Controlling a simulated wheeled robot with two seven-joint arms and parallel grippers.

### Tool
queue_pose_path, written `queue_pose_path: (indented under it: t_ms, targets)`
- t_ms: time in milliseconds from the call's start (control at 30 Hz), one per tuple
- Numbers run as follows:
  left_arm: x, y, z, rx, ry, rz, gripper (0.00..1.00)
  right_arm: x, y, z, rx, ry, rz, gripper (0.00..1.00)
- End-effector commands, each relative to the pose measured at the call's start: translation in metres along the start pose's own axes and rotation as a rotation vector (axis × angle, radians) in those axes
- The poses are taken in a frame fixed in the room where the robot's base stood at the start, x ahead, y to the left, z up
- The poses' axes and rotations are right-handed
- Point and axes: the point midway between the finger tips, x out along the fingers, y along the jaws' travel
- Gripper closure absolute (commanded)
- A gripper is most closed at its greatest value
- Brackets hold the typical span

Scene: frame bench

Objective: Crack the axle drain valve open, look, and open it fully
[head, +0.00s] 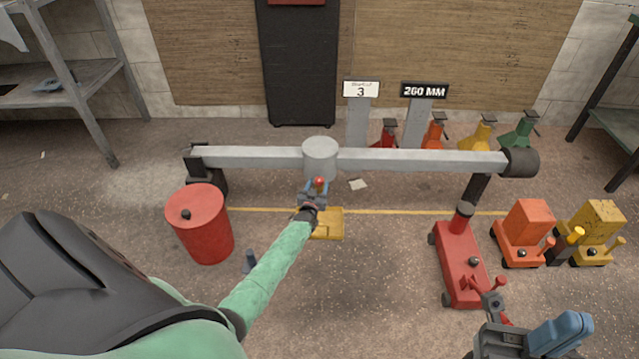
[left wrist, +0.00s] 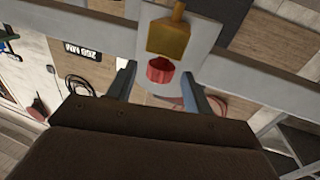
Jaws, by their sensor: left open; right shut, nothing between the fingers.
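The grey axle beam (head: 420,159) spans the view on stands, with a round hub (head: 320,157) in its middle. The drain valve's red knob (head: 319,181) shows at the hub's underside. In the left wrist view the ribbed red knob (left wrist: 160,69) sits close to a brass part (left wrist: 168,38) on the grey hub. My left gripper (head: 315,188) is open, its fingers on either side of the knob in the wrist view; I cannot tell whether they touch it. My right gripper (head: 490,297) is shut and empty at lower right, near the red jack's handle end.
A yellow tray (head: 328,226) lies on the floor below the hub. A red drum (head: 205,228) stands at left. A red jack (head: 459,253) is under the axle's right side, with orange (head: 528,228) and yellow (head: 596,225) carts beside it. Small coloured stands line the back right.

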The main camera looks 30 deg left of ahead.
Motion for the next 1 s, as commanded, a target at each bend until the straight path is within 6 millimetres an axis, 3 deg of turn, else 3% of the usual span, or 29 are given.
queue_pose_path:
  t_ms: [233,667,900,1000]
  targets:
    - [0.025,-0.001,0.001,0.000,-0.001,0.000,0.49,-0.004,-0.001,0.002,0.016,0.006,0.008,1.00]
    - [0.031,-0.001,0.001,0.000,-0.001,0.000,0.49,-0.003,-0.002,0.002,0.022,0.010,0.009,1.00]
    - [0.031,-0.001,0.001,0.000,-0.001,0.000,0.93,-0.003,-0.002,0.002,0.021,0.009,0.009,1.00]
    - [0.031,-0.001,0.001,0.000,-0.001,-0.001,0.93,-0.004,-0.002,0.002,0.021,0.008,0.009,1.00]
